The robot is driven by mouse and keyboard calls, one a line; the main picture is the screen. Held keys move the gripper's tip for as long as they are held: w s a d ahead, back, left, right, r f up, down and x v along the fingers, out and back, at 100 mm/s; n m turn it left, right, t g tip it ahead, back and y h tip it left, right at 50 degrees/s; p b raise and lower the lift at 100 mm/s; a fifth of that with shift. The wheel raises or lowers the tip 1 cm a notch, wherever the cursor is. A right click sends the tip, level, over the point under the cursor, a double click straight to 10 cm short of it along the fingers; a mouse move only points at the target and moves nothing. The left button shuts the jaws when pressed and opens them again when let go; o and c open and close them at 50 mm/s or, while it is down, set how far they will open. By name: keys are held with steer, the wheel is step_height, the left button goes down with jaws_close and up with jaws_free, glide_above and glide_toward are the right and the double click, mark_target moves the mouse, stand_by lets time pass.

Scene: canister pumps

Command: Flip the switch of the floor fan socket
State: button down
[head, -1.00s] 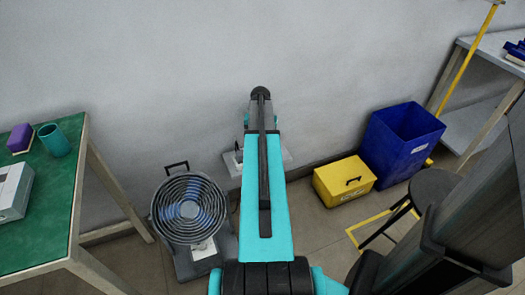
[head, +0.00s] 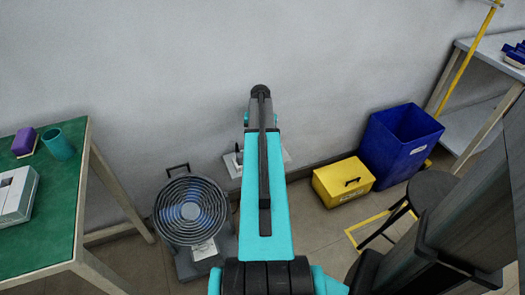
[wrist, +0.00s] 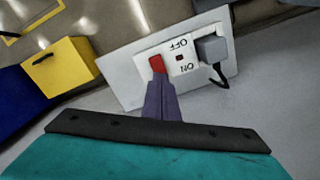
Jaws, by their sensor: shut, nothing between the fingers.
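The floor fan (head: 191,210) stands on the floor by the wall in the head view. Its white socket plate (head: 231,164) sits low on the wall, mostly hidden behind my arm. In the wrist view the socket (wrist: 218,22) carries OFF and ON labels, seen upside down, and a small dark red mark between them. A red switch (wrist: 157,63) sits at its left, and a grey plug (wrist: 211,48) with a black cable at its right. My gripper (wrist: 158,80) is shut and empty, its tips right at the red switch; I cannot tell whether they touch.
A green-topped table (head: 62,215) stands at the left. A yellow box (head: 343,181), a blue bin (head: 400,145) and a dark stool (head: 440,190) stand right of my arm. The yellow box also shows in the wrist view (wrist: 62,65).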

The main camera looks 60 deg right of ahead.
steer(key=shift+r+p, duration=1.6)
steer(key=shift+r, duration=0.7)
